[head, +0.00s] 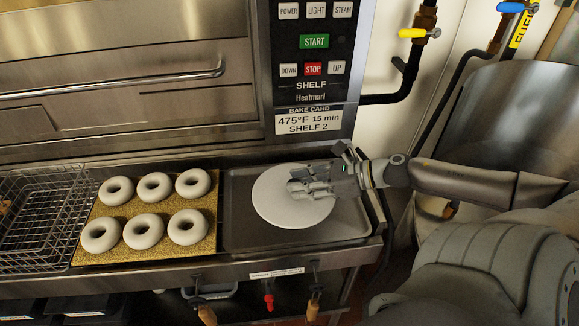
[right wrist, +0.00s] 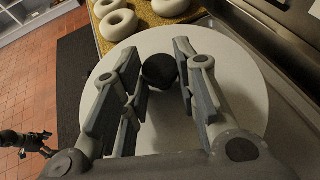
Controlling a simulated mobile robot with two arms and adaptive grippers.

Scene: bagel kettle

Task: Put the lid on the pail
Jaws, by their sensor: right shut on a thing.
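The lid (head: 272,208) is a flat white disc lying on a dark tray at the right end of the counter. In the right wrist view the lid (right wrist: 245,90) has a round black knob (right wrist: 160,70). My right gripper (head: 300,186) is over the lid; in the right wrist view its fingers (right wrist: 157,58) stand on both sides of the knob, shut on it. The gripper hides part of the lid in the head view. I cannot make out the pail for certain. My left gripper is not in the head view.
The dark tray (head: 240,235) is beside a board (head: 88,258) with several pale rings (head: 144,228). A wire basket (head: 40,215) stands at the left. The oven front (head: 130,110) rises behind. A big metal vessel (head: 525,110) is at the right.

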